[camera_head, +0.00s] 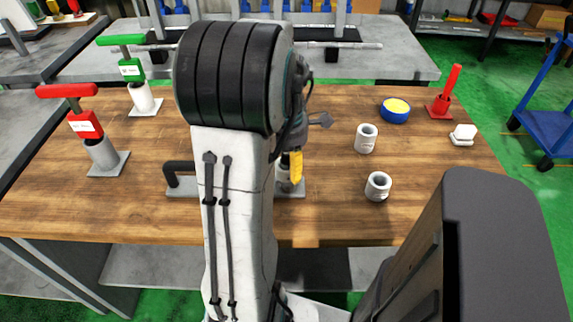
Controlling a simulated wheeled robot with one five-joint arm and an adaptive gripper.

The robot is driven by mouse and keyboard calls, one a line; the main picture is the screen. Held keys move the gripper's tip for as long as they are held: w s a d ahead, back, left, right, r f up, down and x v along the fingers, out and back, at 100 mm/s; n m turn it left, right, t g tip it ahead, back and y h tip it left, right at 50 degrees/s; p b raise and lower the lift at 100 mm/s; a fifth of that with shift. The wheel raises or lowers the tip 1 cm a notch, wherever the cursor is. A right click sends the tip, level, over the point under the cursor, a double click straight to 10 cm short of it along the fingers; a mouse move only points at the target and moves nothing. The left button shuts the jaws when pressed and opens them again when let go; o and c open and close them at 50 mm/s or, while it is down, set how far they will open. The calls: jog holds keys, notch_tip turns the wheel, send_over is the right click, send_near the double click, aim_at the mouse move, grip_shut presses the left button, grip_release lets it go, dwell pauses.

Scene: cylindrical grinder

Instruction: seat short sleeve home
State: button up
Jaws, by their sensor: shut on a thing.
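My gripper (304,112) is mostly hidden behind my own arm. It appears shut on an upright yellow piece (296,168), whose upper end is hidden. The yellow piece reaches down to a pale cylindrical part (283,178) on a grey base plate (292,192). I cannot tell whether they touch or how deep anything sits. Two short grey metal sleeves stand apart on the table to the right, a far one (366,139) and a near one (378,187). I cannot tell whether the pale part is a sleeve too.
A red T-handled tool (85,124) and a green one (130,69) stand in holders at the left. A blue-and-yellow round tin (395,110), red tool (441,102) and white block (463,135) stand right.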

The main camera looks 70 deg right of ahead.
jog(key=shift+f+b, duration=0.95)
jog(key=shift+f, duration=0.3)
jog(key=o, duration=1.3)
notch_tip(320, 180, up, 12)
jog(key=shift+r, duration=0.1)
